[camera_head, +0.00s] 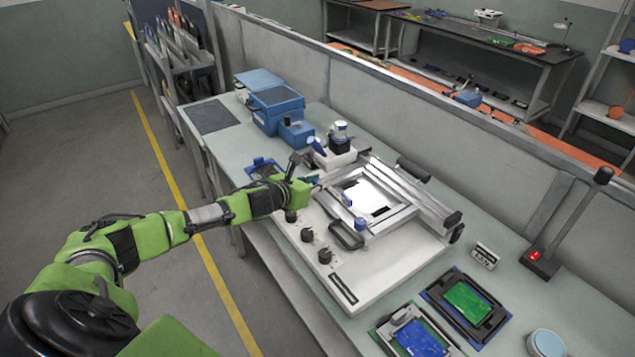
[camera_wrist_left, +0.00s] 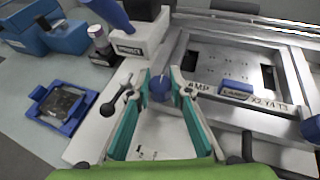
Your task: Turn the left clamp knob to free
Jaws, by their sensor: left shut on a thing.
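The left clamp knob (camera_wrist_left: 160,90) is a small blue knob, seen in the left wrist view between the teal fingertips of my left gripper (camera_wrist_left: 160,82). The gripper is shut on it from both sides. In the head view my left gripper (camera_head: 306,184) reaches the left edge of the metal frame (camera_head: 400,215), and I cannot make out the gripped knob there. Another blue knob (camera_head: 361,225) stands at the frame's near corner. The frame sits on a white base (camera_head: 390,265). My right gripper is not in view.
Black knobs (camera_head: 307,235) line the base's front edge. A black-handled lever (camera_wrist_left: 127,87) stands close to my left finger. A blue holder (camera_wrist_left: 62,105) lies to the left. Green and blue board trays (camera_head: 467,302) lie at right. Blue bins (camera_head: 275,108) stand behind.

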